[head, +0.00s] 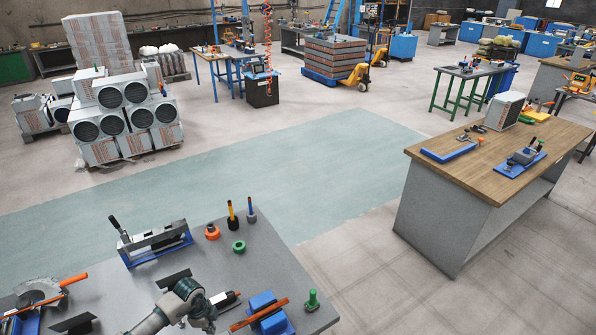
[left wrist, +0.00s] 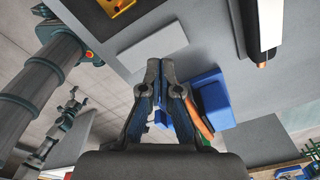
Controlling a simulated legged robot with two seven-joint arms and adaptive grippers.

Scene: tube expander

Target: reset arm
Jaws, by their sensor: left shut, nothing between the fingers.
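My left arm reaches in over the near grey workbench (head: 262,250) from the bottom edge of the head view. In the left wrist view my left gripper (left wrist: 160,72) has its fingers together and empty, pointing up the picture. It is clear of the things around it there. A blue block (left wrist: 212,95) lies just right of the fingers, with an orange bar (left wrist: 198,118) beside it. The blue block (head: 262,302) and orange bar (head: 258,316) also show in the head view, right of my arm. My right gripper is not in view.
On the workbench stand a clamp-like fixture with a blue base (head: 155,245), an orange ring-shaped part (head: 212,231), a green ring (head: 239,246), two upright tools and a green fitting (head: 312,300). A wooden-topped bench (head: 500,150) stands to the right. The green floor strip (head: 270,170) is clear.

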